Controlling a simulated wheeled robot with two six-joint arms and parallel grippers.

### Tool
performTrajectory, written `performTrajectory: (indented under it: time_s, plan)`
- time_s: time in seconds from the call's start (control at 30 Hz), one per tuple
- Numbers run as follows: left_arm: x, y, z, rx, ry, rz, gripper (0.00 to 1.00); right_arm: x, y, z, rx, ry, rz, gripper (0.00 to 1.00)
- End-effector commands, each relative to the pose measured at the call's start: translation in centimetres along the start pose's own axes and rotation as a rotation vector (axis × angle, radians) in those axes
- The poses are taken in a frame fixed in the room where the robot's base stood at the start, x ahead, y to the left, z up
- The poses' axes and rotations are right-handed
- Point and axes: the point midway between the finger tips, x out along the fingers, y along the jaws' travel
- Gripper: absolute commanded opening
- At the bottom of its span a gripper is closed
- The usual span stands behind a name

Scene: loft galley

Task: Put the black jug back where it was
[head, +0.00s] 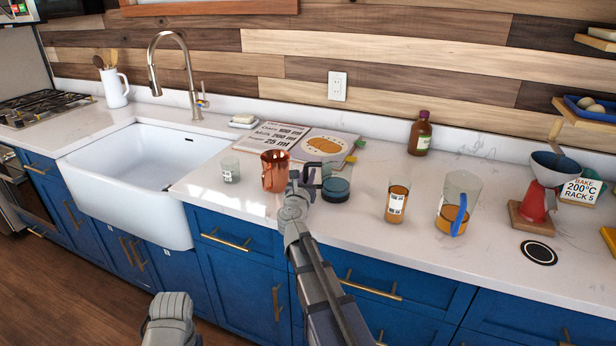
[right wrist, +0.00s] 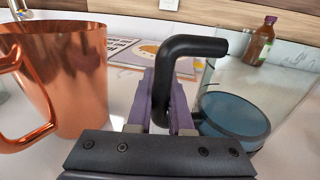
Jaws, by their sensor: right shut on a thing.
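The jug with the black handle (right wrist: 186,75) is clear glass with dark teal liquid in its lower part; no wholly black jug shows. In the head view this jug (head: 336,187) is upright at the counter's middle; I cannot tell whether its base touches the counter. My right gripper (head: 299,181) is shut on its black handle, between the jug and a copper mug. In the right wrist view the fingers (right wrist: 160,112) close around the handle's lower part. A grey part of my left arm shows at the bottom of the head view; its fingers do not show.
The copper mug (head: 275,171) stands close left of my right gripper, with a small glass (head: 230,170) beyond. An open book (head: 300,140) lies behind. To the right are an amber-filled glass (head: 397,201) and a blue-handled jug (head: 458,205). Bare counter lies between the held jug and the amber-filled glass.

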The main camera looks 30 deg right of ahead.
Motion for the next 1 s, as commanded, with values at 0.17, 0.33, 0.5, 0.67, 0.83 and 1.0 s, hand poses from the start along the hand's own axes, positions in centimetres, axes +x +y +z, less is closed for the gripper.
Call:
performTrajectory:
  time_s: [0.17,0.33,0.5,0.67,0.83,1.0]
  plan:
    - [0.2,0.0,0.0,0.000,0.000,0.000,0.50,0.0,0.0,-0.2,0.000,0.000,0.000,0.29]
    - [0.2,0.0,0.0,0.000,0.000,0.000,0.50,0.0,0.0,-0.2,0.000,0.000,0.000,0.48]
    - [0.2,0.0,0.0,0.000,0.000,0.000,0.50,0.0,0.0,-0.2,0.000,0.000,0.000,0.49]
    - [-0.3,0.0,0.0,0.000,0.000,0.000,0.50,0.0,0.0,0.3,0.000,0.000,0.000,0.49]
    - [0.0,0.0,0.0,0.000,0.000,0.000,0.50,-3.0,-0.1,0.1,0.000,0.000,0.002,0.49]
    - [0.0,0.0,0.0,0.000,0.000,0.000,0.50,-6.7,-0.2,0.1,0.000,0.000,0.003,0.49]
